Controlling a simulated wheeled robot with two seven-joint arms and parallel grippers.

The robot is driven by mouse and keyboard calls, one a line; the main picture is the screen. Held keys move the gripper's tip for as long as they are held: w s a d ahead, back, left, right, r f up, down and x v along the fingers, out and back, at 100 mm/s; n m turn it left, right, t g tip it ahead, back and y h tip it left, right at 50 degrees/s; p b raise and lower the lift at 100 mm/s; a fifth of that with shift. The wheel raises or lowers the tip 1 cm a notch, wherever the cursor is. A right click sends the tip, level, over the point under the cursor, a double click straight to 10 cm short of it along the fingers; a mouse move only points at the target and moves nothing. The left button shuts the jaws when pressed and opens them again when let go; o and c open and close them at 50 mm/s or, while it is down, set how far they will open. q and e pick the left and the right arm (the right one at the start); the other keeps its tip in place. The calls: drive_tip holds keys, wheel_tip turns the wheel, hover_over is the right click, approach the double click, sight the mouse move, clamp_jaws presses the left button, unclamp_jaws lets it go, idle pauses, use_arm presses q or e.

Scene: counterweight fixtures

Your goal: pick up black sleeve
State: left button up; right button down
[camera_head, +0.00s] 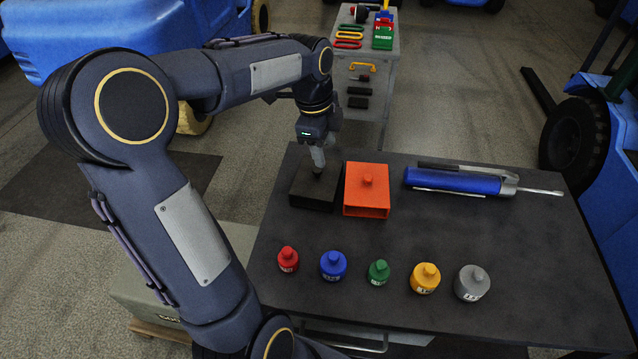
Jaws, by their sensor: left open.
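The black sleeve (313,193) is a dark box-like block on the dark table top, left of the orange sleeve. My left gripper (318,170) points down at the top of the black sleeve, around or just above its small top knob. The fingers hide most of the knob, and I cannot tell whether they touch it. The left gripper is open. My right gripper is not in view.
The orange sleeve (367,190) stands close on the right. Red (288,260), blue (333,266), green (378,273), yellow (425,279) and grey (471,284) weights line the front. A blue tool (455,181) lies at the back right. The table's middle right is clear.

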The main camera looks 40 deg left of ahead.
sight(318, 169)
use_arm(q)
drive_tip(key=w+a+f+m, duration=0.2)
drive_tip(key=f, duration=0.1)
drive_tip(key=w+a+f+m+g, duration=0.1)
drive_tip(key=w+a+f+m, duration=0.1)
drive_tip(key=w+a+m, duration=0.1)
drive_tip(key=w+a+f+m+b, duration=0.1)
drive_tip(key=w+a+f+m, duration=0.1)
drive_tip(key=f, duration=0.1)
drive_tip(key=shift+w+a+f+g+y, duration=0.15)
drive_tip(key=shift+w+f+g+y, duration=0.15)
drive_tip(key=shift+w+g, duration=0.1)
drive_tip(key=shift+m, duration=0.3)
drive_tip(key=f, duration=0.2)
drive_tip(key=f+p, duration=0.1)
drive_tip(key=f, duration=0.4)
drive_tip(key=shift+s+a+p, duration=0.1)
drive_tip(key=shift+s+p, duration=0.25)
drive_tip(key=shift+f, duration=0.5)
drive_tip(key=shift+w, duration=0.1)
clamp_jaws()
drive_tip(key=shift+r, duration=0.1)
